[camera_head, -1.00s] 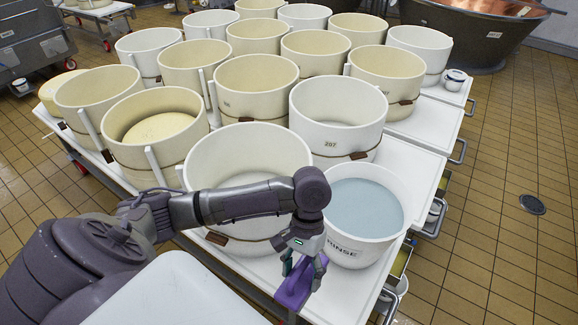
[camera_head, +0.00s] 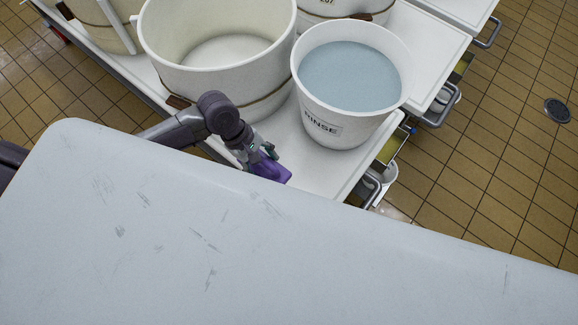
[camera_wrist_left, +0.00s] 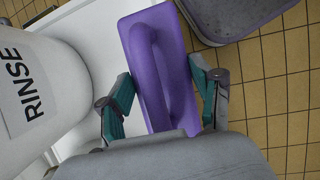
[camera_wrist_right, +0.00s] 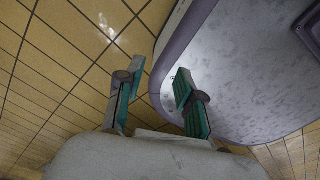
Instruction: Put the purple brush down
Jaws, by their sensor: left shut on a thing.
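The purple brush (camera_head: 270,171) is in my left gripper (camera_head: 258,155), near the front edge of the white cart top (camera_head: 322,177). In the left wrist view the brush (camera_wrist_left: 160,60) lies between the two green-padded fingers, its looped handle facing the camera. I cannot tell whether the brush touches the cart top. My right gripper (camera_wrist_right: 160,70) shows only in the right wrist view. Its fingers are apart with nothing between them.
The white RINSE bucket (camera_head: 333,128) of bluish water stands just beyond the brush. A large cream vat (camera_head: 165,60) stands to its left, with more vats behind. Metal handles (camera_head: 437,107) stick out on the cart's right side. Tiled floor (camera_head: 480,180) is open at right.

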